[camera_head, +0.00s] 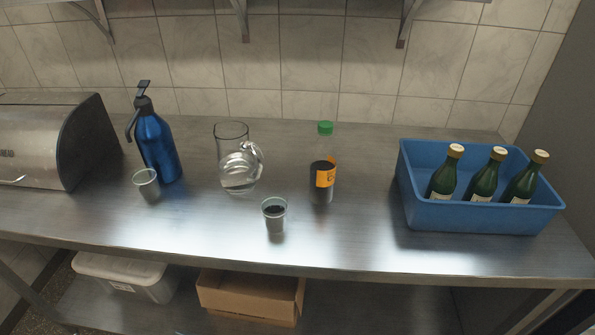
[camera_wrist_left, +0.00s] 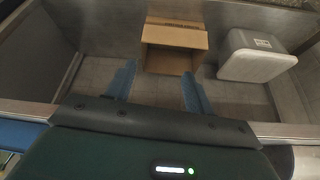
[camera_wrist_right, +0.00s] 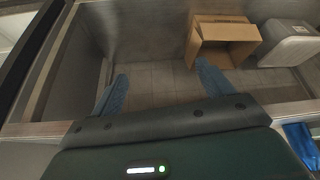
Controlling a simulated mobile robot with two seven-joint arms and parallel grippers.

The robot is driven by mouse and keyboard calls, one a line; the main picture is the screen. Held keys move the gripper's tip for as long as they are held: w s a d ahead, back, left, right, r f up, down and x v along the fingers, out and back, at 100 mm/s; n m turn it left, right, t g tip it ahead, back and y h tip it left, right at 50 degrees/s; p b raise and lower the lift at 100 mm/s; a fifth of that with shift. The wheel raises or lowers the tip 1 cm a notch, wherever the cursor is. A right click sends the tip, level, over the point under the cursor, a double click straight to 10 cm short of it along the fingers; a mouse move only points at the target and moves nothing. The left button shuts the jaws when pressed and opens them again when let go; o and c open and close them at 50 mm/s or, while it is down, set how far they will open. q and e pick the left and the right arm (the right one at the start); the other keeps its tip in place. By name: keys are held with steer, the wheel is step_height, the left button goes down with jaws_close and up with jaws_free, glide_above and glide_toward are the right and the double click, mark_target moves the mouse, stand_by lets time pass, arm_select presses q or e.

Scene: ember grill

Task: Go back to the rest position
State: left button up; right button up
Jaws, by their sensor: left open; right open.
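My left gripper (camera_wrist_left: 158,88) shows in the left wrist view with its two blue fingers apart and nothing between them. My right gripper (camera_wrist_right: 158,90) shows in the right wrist view, also with its fingers apart and empty. Neither gripper nor arm shows in the head view. Both wrist views look toward the lower shelf area, with a cardboard box (camera_wrist_left: 172,48) and a pale bin (camera_wrist_left: 255,55) beyond the fingers.
On the steel counter (camera_head: 340,245) stand a blue pump flask (camera_head: 158,145), two cups (camera_head: 274,213) (camera_head: 147,184), a glass jug (camera_head: 238,165), a green-capped bottle (camera_head: 322,170) and a blue crate (camera_head: 475,217) holding three green bottles (camera_head: 485,177). A metal-fronted case (camera_head: 35,145) stands left.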

arm_select(q)
steer(key=w+d+f+t+h+b, duration=0.2)
steer(key=d+f+t, duration=0.3)
steer(key=f, duration=0.3)
steer(key=shift+w+d+m+h+b, duration=0.15)
steer(key=shift+w+m+h+b, duration=0.25)
steer(key=shift+w, duration=0.4)
arm_select(e)
steer(key=w+a+f+t+y, duration=0.2)
steer(key=a+f+t, duration=0.3)
steer(key=f, duration=0.3)
steer(key=shift+w+a+n+y, duration=0.15)
steer(key=shift+w+n+y, duration=0.2)
steer(key=shift+w, duration=0.4)
